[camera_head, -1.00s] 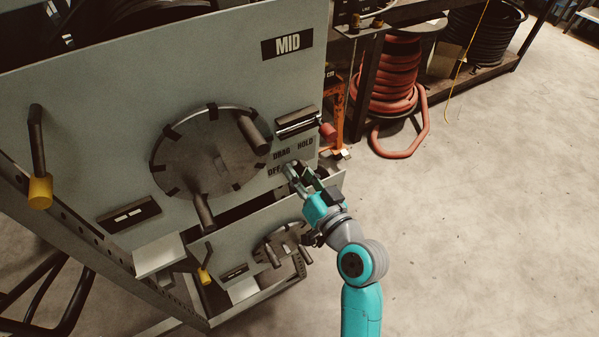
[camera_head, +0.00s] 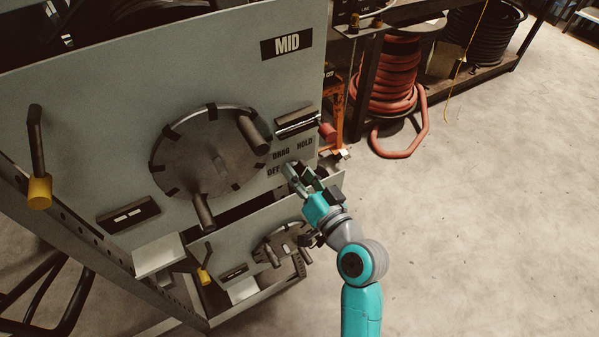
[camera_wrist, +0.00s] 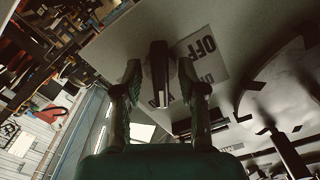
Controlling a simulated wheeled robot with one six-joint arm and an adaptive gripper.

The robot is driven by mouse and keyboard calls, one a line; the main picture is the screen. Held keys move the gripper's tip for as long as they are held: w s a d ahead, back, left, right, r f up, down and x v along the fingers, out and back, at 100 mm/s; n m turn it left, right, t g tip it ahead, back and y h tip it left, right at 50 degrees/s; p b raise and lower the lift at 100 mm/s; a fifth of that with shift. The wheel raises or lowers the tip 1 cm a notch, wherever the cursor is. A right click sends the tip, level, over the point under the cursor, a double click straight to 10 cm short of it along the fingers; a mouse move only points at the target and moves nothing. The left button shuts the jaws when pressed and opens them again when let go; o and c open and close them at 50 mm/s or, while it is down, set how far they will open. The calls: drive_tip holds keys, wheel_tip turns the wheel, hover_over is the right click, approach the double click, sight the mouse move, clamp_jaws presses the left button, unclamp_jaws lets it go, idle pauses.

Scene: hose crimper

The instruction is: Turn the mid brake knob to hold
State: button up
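The mid brake knob (camera_wrist: 158,72) shows in the wrist view as a dark bar standing out from the panel. My gripper (camera_wrist: 160,85) has one finger on each side of it, with a gap visible on both sides, so it looks open around the knob. In the head view my gripper (camera_head: 299,174) is at the panel's lower right, just below the OFF, DRAG and HOLD label (camera_head: 286,157), and hides the knob. In the wrist view OFF and part of DRAG on the label (camera_wrist: 207,48) show beside the knob. The knob's setting cannot be told.
The grey MID panel (camera_head: 230,65) carries a round reel disc (camera_head: 205,150) with protruding handles left of my gripper. A yellow-ended crank (camera_head: 39,190) is at far left. A lower panel with a smaller disc (camera_head: 282,243) lies below. Open floor (camera_head: 480,220) is at right.

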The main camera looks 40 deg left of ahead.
drive_tip(key=shift+d, duration=0.1)
drive_tip(key=v, duration=1.1)
drive_tip(key=shift+s+d, duration=0.2)
drive_tip(key=shift+d, duration=0.15)
drive_tip(key=shift+f, duration=0.1)
drive_tip(key=s+d+f+m+t+h, duration=0.2)
drive_tip(key=s+d+f+h, duration=0.1)
drive_tip(key=d+f, duration=0.3)
drive_tip(key=s+d+f+m+t+h, duration=0.2)
drive_tip(key=d+f+m+t+h, duration=0.15)
drive_tip(key=d, duration=0.55)
drive_tip(key=s+d+f+m+t+h, duration=0.1)
drive_tip(key=s+d+f+m+h, duration=0.15)
drive_tip(key=d+f+h, duration=0.35)
drive_tip(key=s+d+r+h, duration=0.2)
drive_tip(key=s+d, duration=0.4)
drive_tip(key=s, duration=0.3)
drive_tip(key=s+d+r+t+h, duration=0.1)
drive_tip(key=s+d+r, duration=0.3)
drive_tip(key=s, duration=0.5)
drive_tip(key=d+h, duration=0.1)
drive_tip(key=d, duration=0.1)
drive_tip(key=shift+s+d+n, duration=0.3)
drive_tip(key=shift+s, duration=0.05)
drive_tip(key=shift+t, duration=0.25)
